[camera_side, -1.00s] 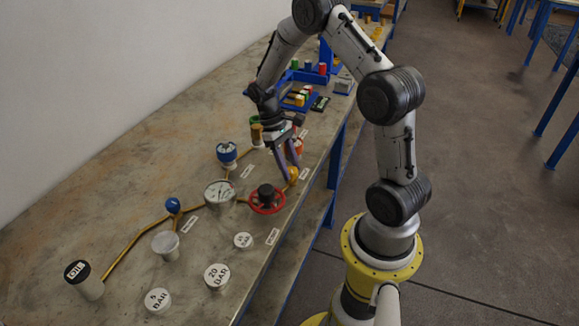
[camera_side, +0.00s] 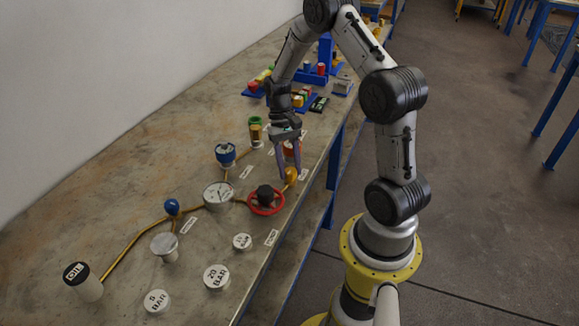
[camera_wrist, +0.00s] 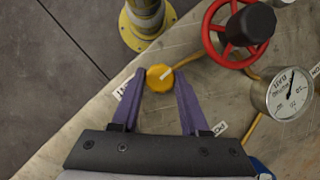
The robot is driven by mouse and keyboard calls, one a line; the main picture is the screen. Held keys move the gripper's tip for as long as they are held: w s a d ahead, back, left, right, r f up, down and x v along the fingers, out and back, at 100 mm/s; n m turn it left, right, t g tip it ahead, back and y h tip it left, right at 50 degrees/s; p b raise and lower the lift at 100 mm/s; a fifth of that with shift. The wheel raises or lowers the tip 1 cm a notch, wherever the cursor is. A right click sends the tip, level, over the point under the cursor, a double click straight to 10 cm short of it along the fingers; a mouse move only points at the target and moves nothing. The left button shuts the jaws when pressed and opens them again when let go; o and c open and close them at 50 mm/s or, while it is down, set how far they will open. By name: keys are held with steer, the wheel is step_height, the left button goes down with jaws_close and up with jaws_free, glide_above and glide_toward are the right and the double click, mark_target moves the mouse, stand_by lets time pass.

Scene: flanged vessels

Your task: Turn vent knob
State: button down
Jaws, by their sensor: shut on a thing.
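The vent knob is a small round yellow-orange knob (camera_side: 291,174) with a pale pointer bar, at the right edge of the bench. In the wrist view, the knob (camera_wrist: 157,82) sits between the tips of the two purple fingers of my gripper (camera_wrist: 160,76). My gripper (camera_side: 288,168) points down over it in the side view and is shut on it, one finger on each side. A label beside it is partly hidden by a finger.
A red handwheel with a black hub (camera_side: 265,199) stands close by, with a pressure gauge (camera_side: 218,195) to its left. A blue-topped fitting (camera_side: 226,154) and a green-topped cylinder (camera_side: 256,130) stand farther back. Brass pipes link the parts. White pressure caps (camera_side: 216,277) stand in front.

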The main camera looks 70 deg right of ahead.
stand_by(0.3)
steer(key=shift+c, duration=2.1)
jaws_free()
steer(key=v, duration=1.4)
